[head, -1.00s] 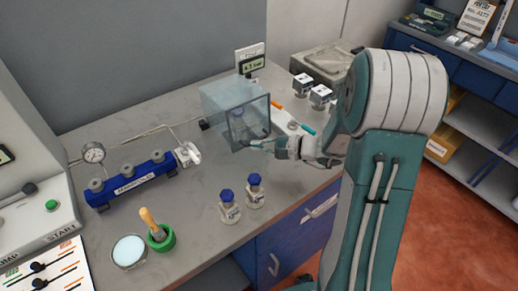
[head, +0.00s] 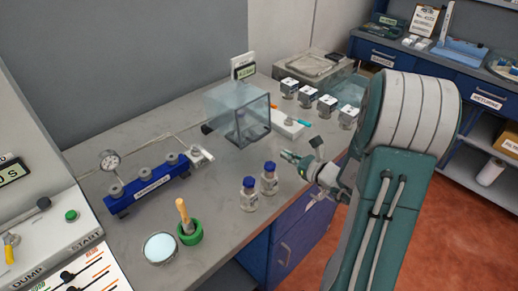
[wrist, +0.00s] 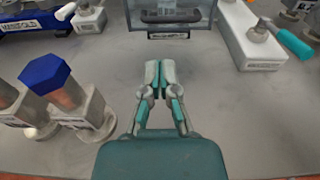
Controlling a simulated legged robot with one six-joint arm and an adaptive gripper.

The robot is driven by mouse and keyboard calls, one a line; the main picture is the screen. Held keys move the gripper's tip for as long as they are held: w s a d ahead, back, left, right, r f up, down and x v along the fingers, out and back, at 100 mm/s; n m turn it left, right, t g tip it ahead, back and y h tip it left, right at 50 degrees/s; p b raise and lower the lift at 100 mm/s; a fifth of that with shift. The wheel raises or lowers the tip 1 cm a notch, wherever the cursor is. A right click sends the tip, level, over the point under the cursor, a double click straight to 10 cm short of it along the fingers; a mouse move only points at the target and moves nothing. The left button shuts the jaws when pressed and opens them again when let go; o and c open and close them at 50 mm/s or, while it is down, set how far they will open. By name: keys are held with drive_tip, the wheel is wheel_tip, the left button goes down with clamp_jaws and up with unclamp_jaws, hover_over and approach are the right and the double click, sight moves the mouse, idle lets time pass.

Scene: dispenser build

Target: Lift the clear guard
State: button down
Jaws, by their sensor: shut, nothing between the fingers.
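The clear guard (head: 238,112) is a see-through box with a dark-edged front, standing on the grey bench near the wall. Its lower front edge with a dark handle-like bar shows at the top of the wrist view (wrist: 168,18). My gripper (head: 287,155) is in front of the guard and to its right, apart from it, above the bench. In the wrist view my gripper (wrist: 160,72) has its fingers together with nothing between them. What lies inside the guard is hard to make out.
Two blue-capped bottles (head: 270,178) stand left of my gripper. A blue manifold (head: 148,185) with a gauge is further left. A white block with a teal handle (head: 288,125) stands right of the guard. A green mortar (head: 190,233) is near the front. Bare bench lies between gripper and guard.

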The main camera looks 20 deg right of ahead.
sight(255, 135)
drive_tip(key=w, duration=0.1)
drive_tip(key=w+d, duration=0.1)
drive_tip(key=w, duration=0.2)
drive_tip(key=shift+d+f, duration=0.25)
drive_tip(key=shift+f, duration=0.15)
drive_tip(key=w+a, duration=0.4)
drive_tip(key=w, duration=0.1)
drive_tip(key=shift+a+f, duration=0.2)
drive_tip(key=shift+a, duration=0.2)
drive_tip(key=shift+w+d+f, duration=0.1)
drive_tip(key=shift+w+d, duration=0.05)
drive_tip(key=shift+d, duration=0.8)
drive_tip(key=shift+a, duration=0.7)
drive_tip(key=shift+d+r, duration=0.35)
drive_tip(key=shift+d, duration=0.15)
